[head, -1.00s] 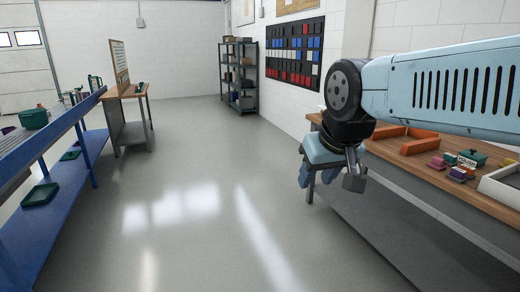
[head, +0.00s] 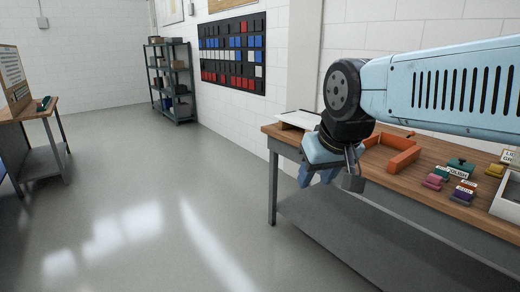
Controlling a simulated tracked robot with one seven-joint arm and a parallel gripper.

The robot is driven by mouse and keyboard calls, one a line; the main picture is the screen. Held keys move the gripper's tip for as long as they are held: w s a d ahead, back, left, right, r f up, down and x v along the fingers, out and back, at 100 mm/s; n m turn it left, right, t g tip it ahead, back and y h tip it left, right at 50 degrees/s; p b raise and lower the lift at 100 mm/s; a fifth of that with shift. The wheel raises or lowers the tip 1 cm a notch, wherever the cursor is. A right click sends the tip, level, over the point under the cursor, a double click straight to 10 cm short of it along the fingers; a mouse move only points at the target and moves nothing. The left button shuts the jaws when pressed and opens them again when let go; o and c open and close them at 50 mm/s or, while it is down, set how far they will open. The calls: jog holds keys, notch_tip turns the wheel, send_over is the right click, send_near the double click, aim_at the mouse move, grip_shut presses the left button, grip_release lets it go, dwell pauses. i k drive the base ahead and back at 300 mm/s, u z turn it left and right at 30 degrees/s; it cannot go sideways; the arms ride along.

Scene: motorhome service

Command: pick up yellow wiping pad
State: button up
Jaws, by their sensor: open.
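My gripper (head: 328,176) is in the head view, right of centre, pointing down with its jaws apart and nothing visible between them. It hangs at the left front part of the workbench (head: 400,184). Small coloured blocks lie on the bench to its right: a pink one (head: 433,181), a purple one (head: 462,195) and a teal one (head: 461,164). A small yellowish patch (head: 468,183) shows beside the purple one. It is too small to tell whether it is the yellow wiping pad or a label.
An orange tray (head: 402,159) lies on the bench between my gripper and the blocks. A pale bin (head: 510,197) stands at the right edge. Another bench (head: 40,108) is at far left, and a shelf unit (head: 172,82) stands at the back. The floor between is clear.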

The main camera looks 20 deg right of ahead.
aim_at(495, 170)
jog(key=z, duration=0.35)
jog(key=i, duration=1)
jog(key=z, duration=1.2)
jog(key=i, duration=0.9)
jog(key=z, duration=0.6)
jog(key=k, duration=0.9)
jog(key=z, duration=0.2)
jog(key=i, duration=0.95)
jog(key=u, duration=0.1)
